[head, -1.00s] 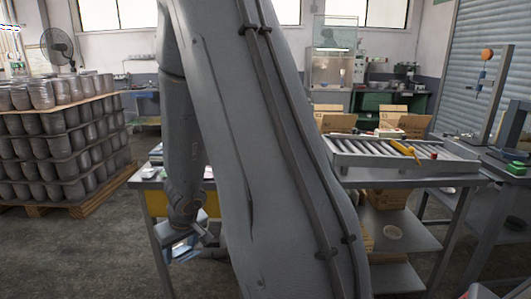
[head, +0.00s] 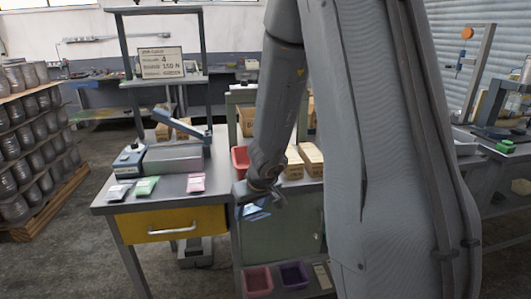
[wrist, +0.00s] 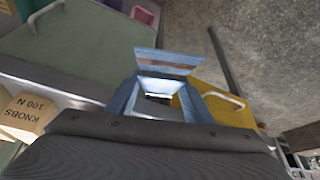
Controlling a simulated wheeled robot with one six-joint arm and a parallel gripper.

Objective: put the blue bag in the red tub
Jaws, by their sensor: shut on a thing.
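My gripper (head: 254,193) is shut on the blue bag (head: 258,210) and holds it in front of the bench, near the green cabinet. In the wrist view the blue bag (wrist: 168,58) is pinched between the two fingers. A red tub (head: 240,160) stands on the bench top behind my wrist, partly hidden by my arm. A second, pinkish-red tub (head: 257,280) sits low under the bench and also shows in the wrist view (wrist: 143,15).
Bags in grey (head: 118,192), green (head: 146,186) and pink (head: 196,184) lie on the bench, by a sealing machine (head: 172,155). A yellow drawer (head: 170,224) is below. A purple tub (head: 294,275) is low down. Cardboard boxes (head: 310,158) stand right of the red tub.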

